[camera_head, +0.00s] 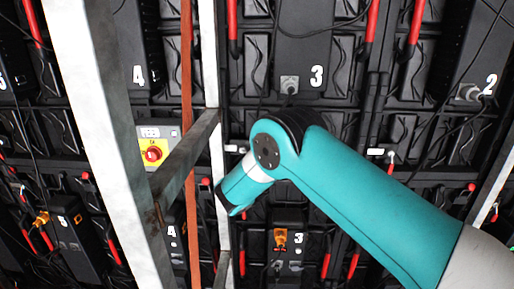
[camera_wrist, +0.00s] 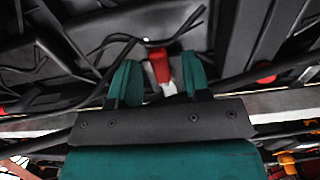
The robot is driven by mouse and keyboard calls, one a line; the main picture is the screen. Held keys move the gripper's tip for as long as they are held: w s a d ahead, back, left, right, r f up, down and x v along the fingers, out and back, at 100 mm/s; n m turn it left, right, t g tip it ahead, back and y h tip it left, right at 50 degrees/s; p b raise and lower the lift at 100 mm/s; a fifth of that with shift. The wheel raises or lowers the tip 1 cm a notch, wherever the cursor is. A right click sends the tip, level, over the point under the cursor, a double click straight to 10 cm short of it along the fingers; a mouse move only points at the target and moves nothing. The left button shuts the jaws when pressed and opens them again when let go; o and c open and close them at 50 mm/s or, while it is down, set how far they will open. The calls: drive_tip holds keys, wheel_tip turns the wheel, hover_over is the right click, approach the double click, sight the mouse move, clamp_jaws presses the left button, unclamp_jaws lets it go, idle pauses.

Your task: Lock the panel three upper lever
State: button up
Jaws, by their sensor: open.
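The upper panel three (camera_head: 316,75) is a black unit with a white "3" at the top centre of the head view. A long red lever (camera_head: 233,28) hangs on its left and another red lever (camera_head: 372,20) on its right. My gripper (camera_head: 235,208) points down and left, below this panel; its fingertips are hard to make out there. In the wrist view my gripper (camera_wrist: 160,62) is open, its teal fingers on either side of a short red handle (camera_wrist: 159,65) with a white base. I cannot tell which lever this is, or whether a finger touches it.
A white metal post (camera_head: 95,130), a thin orange-brown post (camera_head: 188,120) and a grey crossbar (camera_head: 185,155) stand left of my gripper. A yellow box with a red knob (camera_head: 153,153) sits behind them. The lower panel three (camera_head: 298,238) is below. Black cables cross the wall.

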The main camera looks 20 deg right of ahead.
drive_tip(key=shift+x, duration=1.1)
clamp_jaws()
drive_tip(key=shift+f, duration=0.15)
